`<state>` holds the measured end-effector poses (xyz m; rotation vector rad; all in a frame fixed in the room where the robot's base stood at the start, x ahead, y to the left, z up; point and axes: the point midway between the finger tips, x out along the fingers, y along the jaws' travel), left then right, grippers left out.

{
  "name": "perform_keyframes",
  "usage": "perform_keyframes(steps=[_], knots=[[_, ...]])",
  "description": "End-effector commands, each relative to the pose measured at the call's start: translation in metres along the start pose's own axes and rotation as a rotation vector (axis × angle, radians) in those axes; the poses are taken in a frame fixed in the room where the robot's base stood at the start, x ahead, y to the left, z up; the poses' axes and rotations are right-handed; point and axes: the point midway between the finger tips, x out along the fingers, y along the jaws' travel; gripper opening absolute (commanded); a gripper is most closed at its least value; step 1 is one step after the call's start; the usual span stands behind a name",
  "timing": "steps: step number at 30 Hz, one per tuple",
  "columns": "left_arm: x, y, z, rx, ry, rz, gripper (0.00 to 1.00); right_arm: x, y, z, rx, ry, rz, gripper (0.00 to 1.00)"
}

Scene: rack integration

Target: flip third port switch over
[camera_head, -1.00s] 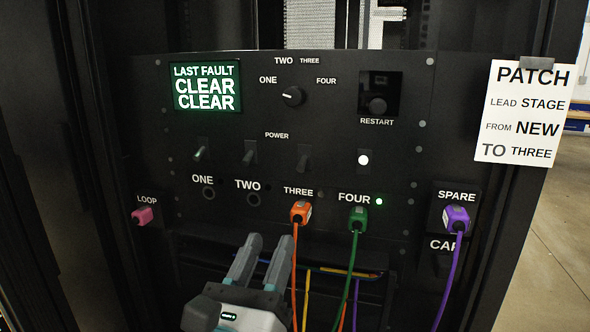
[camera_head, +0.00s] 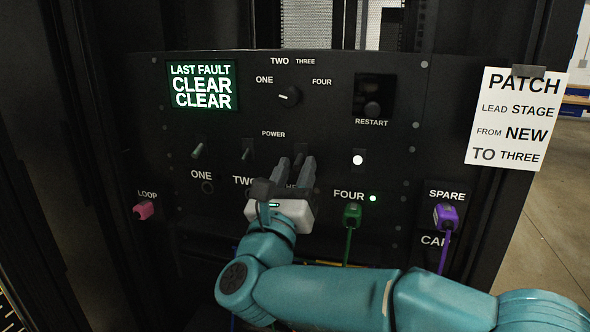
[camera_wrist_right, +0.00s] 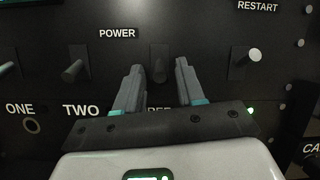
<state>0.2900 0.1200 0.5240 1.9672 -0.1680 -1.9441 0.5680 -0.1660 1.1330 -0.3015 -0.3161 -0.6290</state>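My right gripper (camera_head: 295,163) is open in front of the black panel (camera_head: 330,110), below the POWER label. In the right wrist view its two fingers (camera_wrist_right: 157,80) are apart. The third port switch (camera_wrist_right: 159,62), a dark lever, stands between the fingertips with room on both sides; contact cannot be made out. In the head view the gripper hides most of this switch. The first switch (camera_head: 198,151) and second switch (camera_head: 247,150) are to its left. The fourth switch (camera_head: 358,160) has a bright white tip. My left gripper is not in view.
The screen (camera_head: 203,86) reads LAST FAULT CLEAR CLEAR. A green plug (camera_head: 352,215) is in port FOUR beside a lit green lamp (camera_head: 373,198). A pink plug (camera_head: 144,210) and a purple plug (camera_head: 446,216) flank the panel. A rotary knob (camera_head: 289,96) is above. My gripper covers port THREE.

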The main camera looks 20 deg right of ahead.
Motion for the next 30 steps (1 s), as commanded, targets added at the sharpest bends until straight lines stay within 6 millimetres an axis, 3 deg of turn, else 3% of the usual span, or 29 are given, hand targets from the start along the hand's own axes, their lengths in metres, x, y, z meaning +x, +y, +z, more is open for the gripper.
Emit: perform_keyframes(steps=[4,7,8,20,30], knots=[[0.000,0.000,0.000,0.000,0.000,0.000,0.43,0.000,0.000,0.000,0.000,0.000,0.000,0.35],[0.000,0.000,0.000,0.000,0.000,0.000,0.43,-0.001,0.000,0.000,0.000,0.000,0.000,0.03],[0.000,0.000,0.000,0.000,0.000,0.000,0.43,-0.001,0.000,0.000,0.000,0.000,0.000,0.00],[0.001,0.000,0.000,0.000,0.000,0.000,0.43,-0.001,-0.001,0.003,0.002,0.046,0.009,0.00],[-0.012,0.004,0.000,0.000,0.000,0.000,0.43,0.002,-0.004,0.017,0.003,0.280,0.056,0.00]])
